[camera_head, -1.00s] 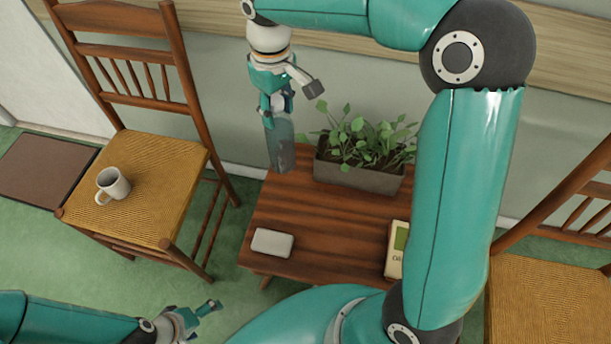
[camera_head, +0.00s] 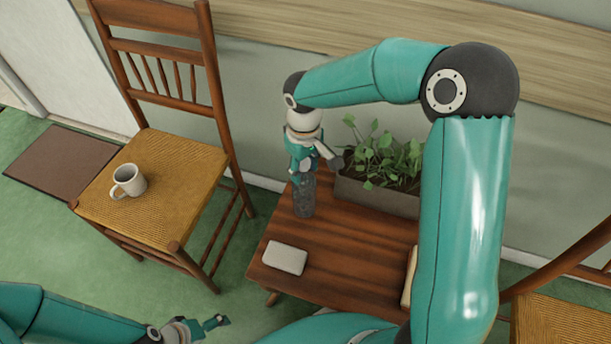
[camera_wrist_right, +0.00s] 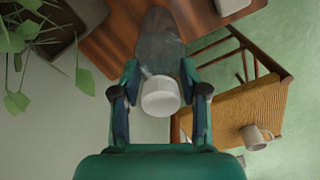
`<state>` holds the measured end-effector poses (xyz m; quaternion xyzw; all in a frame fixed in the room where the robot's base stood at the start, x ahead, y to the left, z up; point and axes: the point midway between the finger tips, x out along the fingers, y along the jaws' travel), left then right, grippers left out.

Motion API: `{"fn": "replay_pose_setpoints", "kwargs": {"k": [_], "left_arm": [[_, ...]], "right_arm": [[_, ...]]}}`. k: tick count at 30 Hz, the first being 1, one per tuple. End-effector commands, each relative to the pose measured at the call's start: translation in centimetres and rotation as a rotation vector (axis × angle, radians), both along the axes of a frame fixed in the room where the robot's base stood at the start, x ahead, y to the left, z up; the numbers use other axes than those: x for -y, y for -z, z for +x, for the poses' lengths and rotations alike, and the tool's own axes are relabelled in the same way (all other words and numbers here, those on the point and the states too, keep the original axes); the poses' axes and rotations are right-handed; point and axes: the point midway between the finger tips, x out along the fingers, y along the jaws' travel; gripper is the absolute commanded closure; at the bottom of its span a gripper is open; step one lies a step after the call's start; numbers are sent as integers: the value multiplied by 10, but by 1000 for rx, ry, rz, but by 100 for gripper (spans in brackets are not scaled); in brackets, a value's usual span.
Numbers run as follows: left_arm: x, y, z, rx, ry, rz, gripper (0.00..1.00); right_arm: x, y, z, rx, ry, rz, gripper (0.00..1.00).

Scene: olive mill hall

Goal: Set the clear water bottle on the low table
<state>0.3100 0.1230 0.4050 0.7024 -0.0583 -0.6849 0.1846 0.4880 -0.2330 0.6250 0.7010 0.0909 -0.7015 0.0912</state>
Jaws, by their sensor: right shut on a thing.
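The clear water bottle (camera_head: 304,198) is upright over the left back part of the low table (camera_head: 345,245). Its base is at or just above the wood; I cannot tell if it touches. My right gripper (camera_head: 303,174) is shut on its upper part from above. In the right wrist view the bottle's white cap (camera_wrist_right: 160,98) sits between the fingers, and its clear body (camera_wrist_right: 160,45) extends towards the brown tabletop (camera_wrist_right: 115,38). My left gripper (camera_head: 205,326) is low at the left, away from the table, apparently empty; its finger opening is unclear.
A planter with green leaves (camera_head: 378,192) stands at the table's back, right of the bottle. A pale flat box (camera_head: 285,258) lies at the front left. A chair (camera_head: 165,205) holding a mug (camera_head: 128,181) stands left. Bare wood lies between the box and planter.

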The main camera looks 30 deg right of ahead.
Motion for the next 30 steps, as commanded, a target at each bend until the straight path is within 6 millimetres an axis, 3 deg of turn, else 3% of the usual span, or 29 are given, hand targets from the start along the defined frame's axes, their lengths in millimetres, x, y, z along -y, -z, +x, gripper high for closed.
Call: {"fn": "replay_pose_setpoints", "kwargs": {"k": [4, 13, 14, 18, 30], "left_arm": [[0, 8, 0, 0, 0, 0, 8], [0, 8, 0, 0, 0, 0, 8], [0, 8, 0, 0, 0, 0, 8], [0, 9, 0, 0, 0, 0, 8], [0, 7, 0, 0, 0, 0, 8]], "right_arm": [[1, 24, 0, -1, 0, -1, 100], [0, 31, 0, 1, 1, 0, 100], [0, 31, -1, -1, 1, 1, 55], [0, 31, -1, -2, 1, 0, 31], [1, 27, 0, 0, 2, 0, 28]]}}
